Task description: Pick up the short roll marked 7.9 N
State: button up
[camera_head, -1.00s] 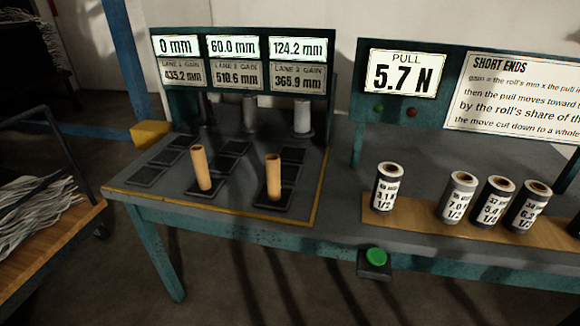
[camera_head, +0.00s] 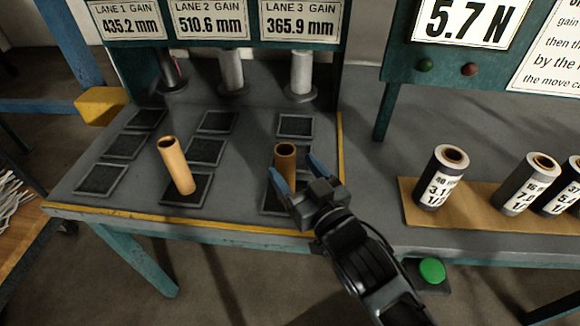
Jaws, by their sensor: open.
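Short grey rolls with white labels stand upright on a wooden board (camera_head: 408,206) at the right. One roll (camera_head: 528,184) has a label that starts with 7; its last digit is too blurred to tell whether it reads 7.9 N. To its left stands a roll marked 3.1 (camera_head: 440,177). To its right is a roll that seems marked 5.4 (camera_head: 561,190), cut off by the frame edge. My gripper (camera_head: 292,165) is open over the left bench, well left of the rolls. Its blue fingers appear on either side of a tan tube (camera_head: 286,155); whether they touch it cannot be told.
Another tan tube (camera_head: 177,166) leans on a dark pad. A teal panel post (camera_head: 386,110) stands between bench and rolls. A green button (camera_head: 432,271) is at the front edge.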

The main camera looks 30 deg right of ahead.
aim_at(281, 152)
jog(key=w+p, duration=0.1)
jog(key=w, duration=0.5)
jog(key=shift+w+p, duration=0.3)
grip_shut()
dwell(0.4)
jog(key=shift+r, duration=0.1)
